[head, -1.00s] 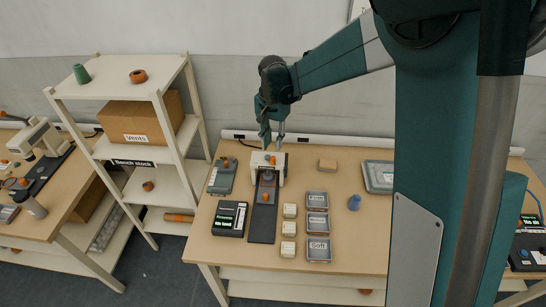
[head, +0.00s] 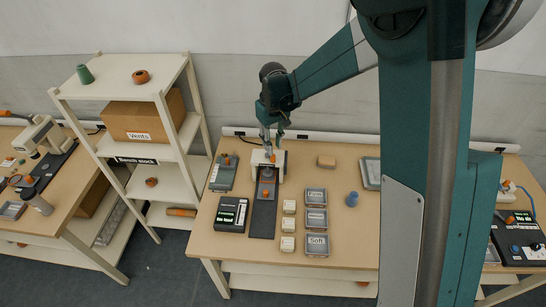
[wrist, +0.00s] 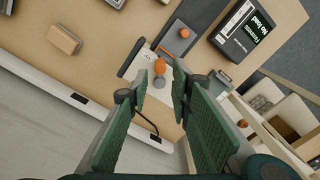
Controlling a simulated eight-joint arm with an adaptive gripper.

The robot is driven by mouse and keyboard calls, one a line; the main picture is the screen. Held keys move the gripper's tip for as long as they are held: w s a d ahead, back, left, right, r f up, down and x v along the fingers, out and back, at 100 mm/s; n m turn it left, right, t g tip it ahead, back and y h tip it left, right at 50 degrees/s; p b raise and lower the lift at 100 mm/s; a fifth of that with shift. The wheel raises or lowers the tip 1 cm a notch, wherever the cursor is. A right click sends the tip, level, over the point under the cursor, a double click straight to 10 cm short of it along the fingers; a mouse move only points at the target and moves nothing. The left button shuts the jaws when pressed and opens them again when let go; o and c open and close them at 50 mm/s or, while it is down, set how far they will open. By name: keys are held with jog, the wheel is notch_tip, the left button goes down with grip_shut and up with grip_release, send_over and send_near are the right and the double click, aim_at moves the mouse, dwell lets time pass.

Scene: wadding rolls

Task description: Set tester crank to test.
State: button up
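The tester (head: 280,168) stands on the workbench, a white upright housing with a long dark base plate (head: 263,216). An orange crank knob (head: 272,158) sits at its top and also shows in the wrist view (wrist: 159,66). A second orange piece (wrist: 184,33) lies over the dark plate. My gripper (head: 271,146) points down just above the housing in the head view. In the wrist view my gripper (wrist: 160,86) has its two green fingers apart with nothing between the pads. The orange knob appears just beyond the fingertips. I cannot tell whether they touch it. No test marking is legible.
A dark display box (head: 232,214) and a grey device (head: 223,173) stand left of the tester. Small white blocks (head: 289,224) and labelled trays (head: 316,219) are to its right, with a tan block (head: 326,161) behind. A wall rail (head: 320,138) runs along the bench's back.

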aim_at(273, 157)
dwell(0.3)
jog(key=shift+f, duration=3.9)
grip_shut()
